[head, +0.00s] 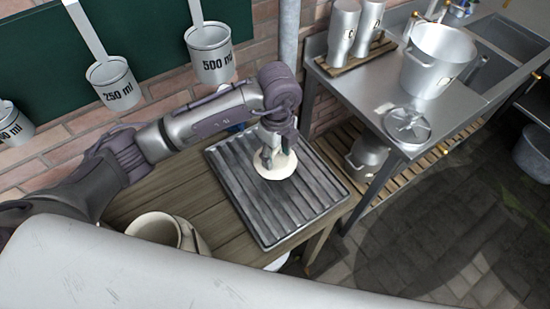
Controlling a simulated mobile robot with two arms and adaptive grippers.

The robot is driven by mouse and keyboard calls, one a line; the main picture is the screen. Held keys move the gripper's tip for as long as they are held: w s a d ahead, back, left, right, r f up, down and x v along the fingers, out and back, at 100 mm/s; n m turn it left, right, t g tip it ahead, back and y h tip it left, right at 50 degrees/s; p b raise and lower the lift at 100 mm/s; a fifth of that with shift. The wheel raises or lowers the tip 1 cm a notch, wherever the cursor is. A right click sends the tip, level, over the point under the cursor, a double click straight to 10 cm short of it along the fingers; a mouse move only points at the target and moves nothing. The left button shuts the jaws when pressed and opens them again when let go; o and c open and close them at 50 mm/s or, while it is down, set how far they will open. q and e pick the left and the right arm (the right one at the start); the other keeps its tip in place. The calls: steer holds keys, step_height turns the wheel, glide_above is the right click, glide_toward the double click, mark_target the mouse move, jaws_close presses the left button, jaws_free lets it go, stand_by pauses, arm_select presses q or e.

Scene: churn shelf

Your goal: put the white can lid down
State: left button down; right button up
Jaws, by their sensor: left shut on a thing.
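The white can lid (277,168) is a round, cream-white disc over the dark ribbed drain tray (262,208). My left gripper (270,158) reaches down from above and is shut on the lid near its middle. The fingers hide part of the lid. I cannot tell whether the lid touches the tray's ribs or is held just above them. My right gripper does not show.
The tray lies on a wooden table (217,240). A cream can (155,227) stands at the table's front left. Measuring cups (112,82) hang on the wall behind. A steel table at right bears a large pot (437,62) and a metal lid (407,125).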

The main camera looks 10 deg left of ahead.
mark_target(275, 162)
arm_select(q)
steer(key=shift+w+a+f, duration=0.2)
step_height(275, 162, down, 3)
steer(key=shift+f+p, duration=0.1)
steer(key=shift+p, duration=0.45)
steer(key=shift+f, duration=0.45)
steer(key=shift+f, duration=0.1)
steer(key=shift+c, duration=2.1)
jaws_free()
